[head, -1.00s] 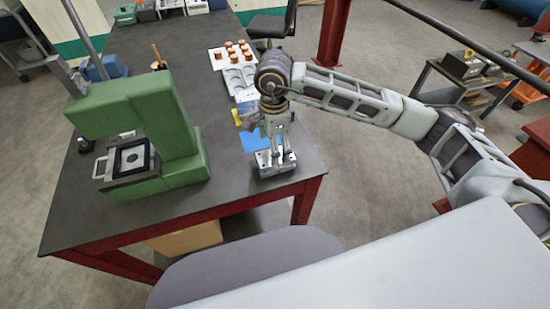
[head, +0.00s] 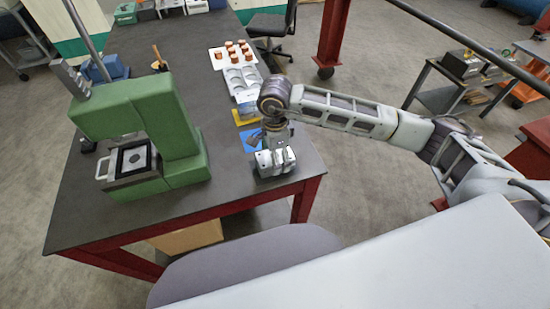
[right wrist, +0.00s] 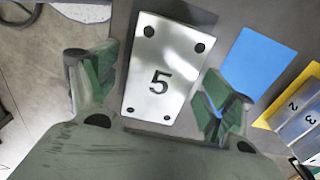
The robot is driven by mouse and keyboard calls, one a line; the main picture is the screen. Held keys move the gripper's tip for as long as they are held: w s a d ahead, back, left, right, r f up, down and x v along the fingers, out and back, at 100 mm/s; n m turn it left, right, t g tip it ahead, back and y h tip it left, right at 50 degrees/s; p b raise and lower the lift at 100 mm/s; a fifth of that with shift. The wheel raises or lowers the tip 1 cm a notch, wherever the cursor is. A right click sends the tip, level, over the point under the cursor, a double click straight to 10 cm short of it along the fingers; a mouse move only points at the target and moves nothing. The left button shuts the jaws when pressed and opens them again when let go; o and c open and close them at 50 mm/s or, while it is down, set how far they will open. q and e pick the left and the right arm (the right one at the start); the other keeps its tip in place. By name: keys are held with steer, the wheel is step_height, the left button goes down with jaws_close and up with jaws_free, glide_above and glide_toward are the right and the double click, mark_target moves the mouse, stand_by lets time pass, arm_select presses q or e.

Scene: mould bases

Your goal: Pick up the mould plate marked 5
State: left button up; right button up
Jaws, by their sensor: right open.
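The mould plate marked 5 (right wrist: 150,85) is a bright metal rectangular plate with dark holes at its corners. In the head view the metal mould base (head: 266,171) sits at the table's front right corner, partly covered by my right gripper (head: 274,153). In the right wrist view my right gripper (right wrist: 158,98) is open, with one green-padded finger on each side of the plate. Gaps show between the fingers and the plate's sides, and nothing is held. My left gripper is not in view.
A blue sheet (right wrist: 257,62) lies beside the plate. Plates marked 2 and 3 (right wrist: 297,112) lie on something yellow farther right. A green press (head: 150,135) stands left on the dark table. A grey tray (head: 244,84) and copper-coloured pieces (head: 231,46) lie behind.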

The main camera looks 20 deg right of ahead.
steer(key=c, duration=1.4)
steer(key=shift+c, duration=0.6)
steer(key=shift+r, duration=0.3)
step_height(320, 180, up, 8)
steer(key=shift+f+b, duration=0.1)
steer(key=shift+b, duration=0.5)
steer(key=shift+r, duration=0.6)
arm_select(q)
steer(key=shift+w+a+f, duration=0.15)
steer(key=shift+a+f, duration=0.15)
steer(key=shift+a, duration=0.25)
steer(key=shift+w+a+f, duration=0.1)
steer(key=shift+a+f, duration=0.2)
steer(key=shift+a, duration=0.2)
arm_select(e)
steer(key=shift+r, duration=0.25)
